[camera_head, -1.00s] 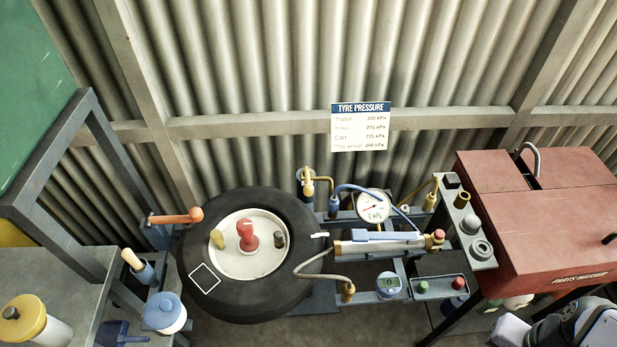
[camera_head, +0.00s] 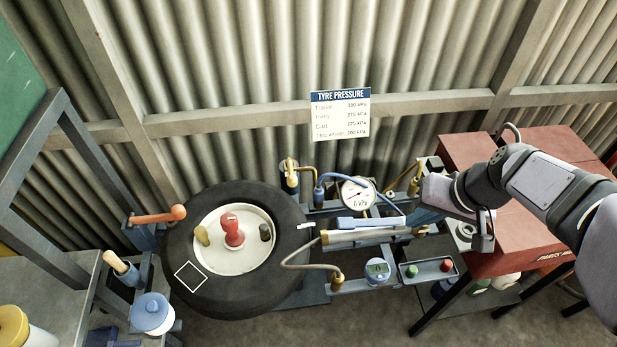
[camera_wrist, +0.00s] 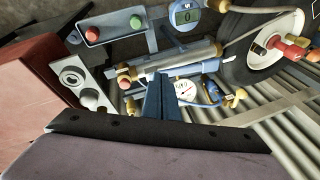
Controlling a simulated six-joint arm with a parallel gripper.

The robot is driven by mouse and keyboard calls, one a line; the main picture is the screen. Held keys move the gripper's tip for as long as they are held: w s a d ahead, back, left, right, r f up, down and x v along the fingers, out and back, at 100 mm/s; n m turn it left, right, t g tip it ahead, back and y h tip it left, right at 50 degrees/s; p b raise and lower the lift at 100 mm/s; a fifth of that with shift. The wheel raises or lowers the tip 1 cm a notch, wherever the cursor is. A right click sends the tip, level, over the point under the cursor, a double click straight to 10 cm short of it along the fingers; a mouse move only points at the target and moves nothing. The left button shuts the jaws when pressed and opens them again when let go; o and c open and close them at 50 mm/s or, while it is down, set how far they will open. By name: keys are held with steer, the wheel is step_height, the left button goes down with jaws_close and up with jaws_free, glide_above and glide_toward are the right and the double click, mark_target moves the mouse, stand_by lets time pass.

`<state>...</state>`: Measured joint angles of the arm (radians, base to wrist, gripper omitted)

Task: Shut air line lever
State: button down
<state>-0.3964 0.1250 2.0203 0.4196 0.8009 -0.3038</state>
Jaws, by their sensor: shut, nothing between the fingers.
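My gripper (camera_head: 418,215) is shut and empty, above the right end of the air bench, close to the brass-ended inflator (camera_head: 365,237). Its dark blue fingers also show together in the wrist view (camera_wrist: 160,98). No part is labelled as the air line lever, so I cannot tell which it is. A blue flat bar (camera_head: 372,222) lies along the top of the inflator. A brass valve (camera_head: 290,172) stands at the back left of the bench, and another brass fitting (camera_head: 413,186) is at the back right, partly behind my gripper.
The tyre (camera_head: 190,270) lies left of the bench, with an orange handle (camera_head: 158,216) beyond it. A blue digital gauge (camera_head: 377,270) and a tray with green and red caps (camera_head: 428,272) sit in front. A red parts washer (camera_head: 520,155) is at the right.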

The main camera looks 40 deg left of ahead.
steer(key=a+r+n+y, duration=0.1)
steer(key=a+r, duration=0.1)
steer(key=a, duration=0.6)
steer(key=a+r+n+y, duration=0.2)
steer(key=a+r, duration=0.1)
steer(key=a, duration=0.5)
steer(key=shift+s+a+r+g, duration=0.2)
steer(key=shift+s+r+g, duration=0.1)
steer(key=shift+s+g, duration=0.1)
steer(key=p, duration=0.5)
glide_toward(291, 171)
steer(key=shift+s+d+f, duration=0.1)
steer(key=shift+s+f, duration=0.05)
steer(key=shift+f, duration=1.1)
steer(key=shift+s+f, duration=0.15)
steer(key=shift+f, duration=1.15)
steer(key=shift+s+b, duration=0.15)
steer(key=shift+b, duration=0.15)
